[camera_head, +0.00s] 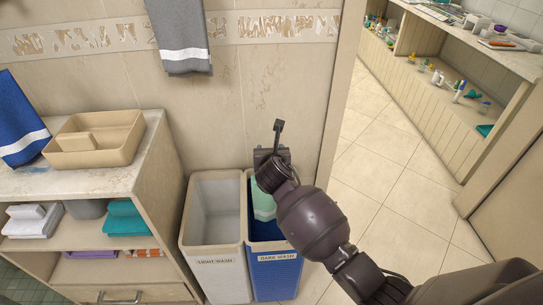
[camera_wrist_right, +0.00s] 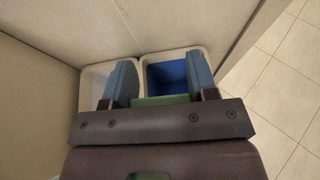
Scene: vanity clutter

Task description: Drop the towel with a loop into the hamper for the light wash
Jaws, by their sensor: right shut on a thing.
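My right gripper (camera_head: 268,172) comes in from the right and points down over the hampers. It is shut on a mint-green towel (camera_head: 263,199), which hangs below it. In the head view the towel overlaps the opening of the dark wash hamper (camera_head: 273,275), blue inside. The light wash hamper (camera_head: 214,279), pale inside, stands directly to its left, its visible interior empty. In the right wrist view the towel (camera_wrist_right: 160,100) shows as a green strip between the fingers (camera_wrist_right: 162,84), near the hampers' shared edge. No loop is visible on it. My left gripper is out of view.
A shelf unit (camera_head: 150,185) with folded towels stands left of the hampers, a beige caddy (camera_head: 95,139) and blue towel (camera_head: 20,120) on top. A grey towel (camera_head: 181,35) hangs on the wall. A wall edge (camera_head: 340,90) rises right of the hampers; tiled floor beyond is clear.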

